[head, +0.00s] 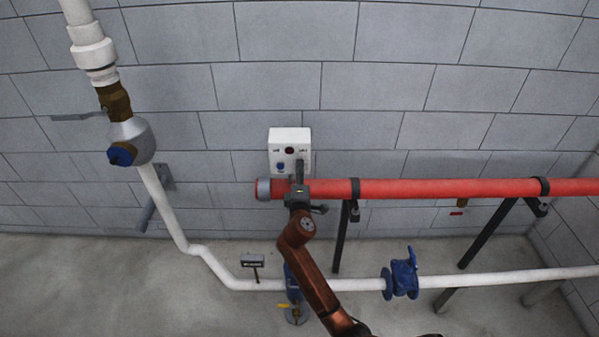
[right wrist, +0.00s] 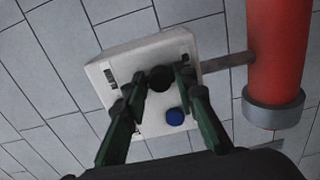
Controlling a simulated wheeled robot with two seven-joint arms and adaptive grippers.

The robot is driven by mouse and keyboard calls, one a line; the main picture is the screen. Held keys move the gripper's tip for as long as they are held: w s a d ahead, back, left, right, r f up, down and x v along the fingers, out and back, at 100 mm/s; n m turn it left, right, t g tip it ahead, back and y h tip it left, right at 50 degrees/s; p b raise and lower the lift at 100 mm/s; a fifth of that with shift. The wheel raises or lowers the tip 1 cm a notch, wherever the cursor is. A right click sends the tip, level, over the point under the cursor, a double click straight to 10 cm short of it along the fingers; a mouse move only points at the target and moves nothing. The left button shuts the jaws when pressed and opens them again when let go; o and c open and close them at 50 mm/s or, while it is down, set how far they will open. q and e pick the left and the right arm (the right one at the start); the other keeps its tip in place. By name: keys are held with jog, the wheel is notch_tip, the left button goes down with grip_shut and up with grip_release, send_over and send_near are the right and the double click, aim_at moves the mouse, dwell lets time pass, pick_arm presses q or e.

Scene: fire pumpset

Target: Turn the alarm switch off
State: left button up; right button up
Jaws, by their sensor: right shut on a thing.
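The alarm switch is on a white box (head: 290,135) on the grey block wall, just above the left end of the red pipe. In the right wrist view the box (right wrist: 150,50) is tilted and carries a black round knob (right wrist: 161,78) and a blue button (right wrist: 174,117). My right gripper (head: 299,167) is at the lower right of the box face. In the wrist view its two green fingers (right wrist: 157,82) are on either side of the black knob, shut on it. In the head view the gripper covers part of the box face. My left gripper is not in view.
A red pipe (head: 440,188) on black supports runs right, just below the box; its end shows close in the wrist view (right wrist: 275,60). A white pipe (head: 335,284) with a blue valve (head: 402,275) runs low. A brass-and-grey valve (head: 130,139) is at left.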

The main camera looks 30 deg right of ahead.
jog(key=shift+a, duration=0.1)
jog(key=o, duration=1.1)
jog(key=v, duration=1.2)
jog(key=shift+s, duration=0.1)
